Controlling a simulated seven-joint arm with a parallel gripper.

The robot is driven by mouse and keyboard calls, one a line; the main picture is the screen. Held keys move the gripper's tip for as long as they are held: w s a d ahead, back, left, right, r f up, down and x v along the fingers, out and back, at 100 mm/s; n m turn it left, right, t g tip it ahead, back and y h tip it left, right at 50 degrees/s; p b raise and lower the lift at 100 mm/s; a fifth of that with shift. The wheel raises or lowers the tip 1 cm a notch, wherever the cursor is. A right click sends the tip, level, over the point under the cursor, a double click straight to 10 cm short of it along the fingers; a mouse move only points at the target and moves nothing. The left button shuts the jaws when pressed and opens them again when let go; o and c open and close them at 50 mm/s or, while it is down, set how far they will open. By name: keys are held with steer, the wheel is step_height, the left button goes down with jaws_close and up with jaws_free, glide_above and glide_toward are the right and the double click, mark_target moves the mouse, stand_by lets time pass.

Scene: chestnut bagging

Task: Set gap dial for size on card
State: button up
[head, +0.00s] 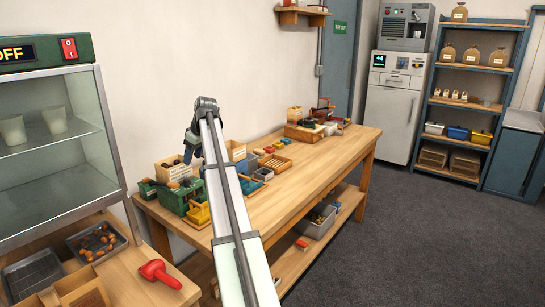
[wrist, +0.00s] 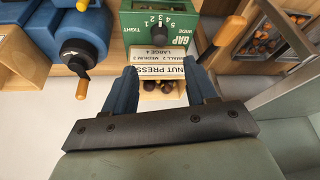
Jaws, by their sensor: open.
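The green gap unit (wrist: 165,20) is at the top of the wrist view, with a scale of numbers between TIGHT and WIDE. Its black gap dial (wrist: 160,38) is in front; its pointer setting is too small to read. Below it, a white label (wrist: 152,56) lists small 2, medium 3, large 4, above a nut press label (wrist: 152,68). My gripper (wrist: 163,82) is open and empty, its two blue fingers to either side of the labels, apart from the dial. In the head view my gripper (head: 191,145) is above the green press (head: 179,197) on the bench. I cannot make out a separate size card.
A blue machine with a wooden-handled crank (wrist: 82,40) is at left in the wrist view. A wooden-handled lever (wrist: 228,38) is close to the right finger. Dark nuts (wrist: 165,88) lie in an opening below the labels. The bench's right front (head: 290,185) is clear.

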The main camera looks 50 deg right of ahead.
steer(key=s+d+f+m+h, duration=0.1)
steer(key=s+d+m+h, duration=0.1)
steer(key=s+d+m, duration=0.5)
steer(key=s+d+f+m+h, duration=0.2)
steer(key=s+d+m, duration=0.6)
steer(key=s+d, duration=0.4)
steer(key=shift+d+f+h, duration=0.25)
steer(key=shift+d+h, duration=0.25)
steer(key=shift+d, duration=1.75)
